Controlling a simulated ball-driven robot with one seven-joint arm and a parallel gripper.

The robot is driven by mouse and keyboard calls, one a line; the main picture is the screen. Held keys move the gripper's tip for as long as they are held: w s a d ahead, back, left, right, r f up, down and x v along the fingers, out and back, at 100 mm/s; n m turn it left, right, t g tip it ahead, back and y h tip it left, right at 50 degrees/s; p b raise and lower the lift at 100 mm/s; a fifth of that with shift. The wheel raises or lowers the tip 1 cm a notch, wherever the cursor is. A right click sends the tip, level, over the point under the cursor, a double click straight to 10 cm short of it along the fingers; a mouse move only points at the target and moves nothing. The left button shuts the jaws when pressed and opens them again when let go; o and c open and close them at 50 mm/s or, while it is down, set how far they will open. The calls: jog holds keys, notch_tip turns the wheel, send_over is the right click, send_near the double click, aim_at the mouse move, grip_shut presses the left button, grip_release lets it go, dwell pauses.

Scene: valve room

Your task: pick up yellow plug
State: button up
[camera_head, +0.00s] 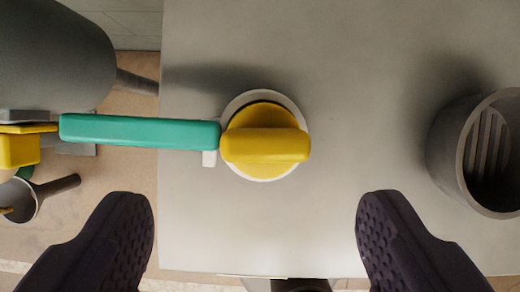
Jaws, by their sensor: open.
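The yellow plug (265,146) has a round base and a bar-shaped grip lying left to right. It sits in a pale round ring (236,102) on the grey surface, slightly above the middle of the view. A teal bar (140,131) reaches from the left and its right end meets the plug's left side; I cannot tell whether they touch. My gripper (255,205) is open and empty. Its two dark, dimpled fingers stand wide apart at the lower left and lower right, with the plug lying between and beyond their tips in the picture.
A grey cup-like pipe with slats inside (470,150) stands at the right. A large grey cylinder (50,55) and a yellow block (18,148) are at the left, beyond the edge of the grey panel (340,60). The panel is bare between plug and pipe.

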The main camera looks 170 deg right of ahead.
aim_at(267, 153)
jog(key=b+x, duration=0.1)
jog(key=x, duration=0.1)
jog(key=b+x, duration=0.1)
jog(key=x, duration=0.1)
jog(key=b+x, duration=0.1)
jog(key=x, duration=0.1)
jog(key=shift+w+d, duration=0.15)
jog(key=shift+d, duration=0.15)
jog(key=shift+c, duration=0.5)
jog(key=shift+r, duration=0.1)
jog(key=c, duration=1.3)
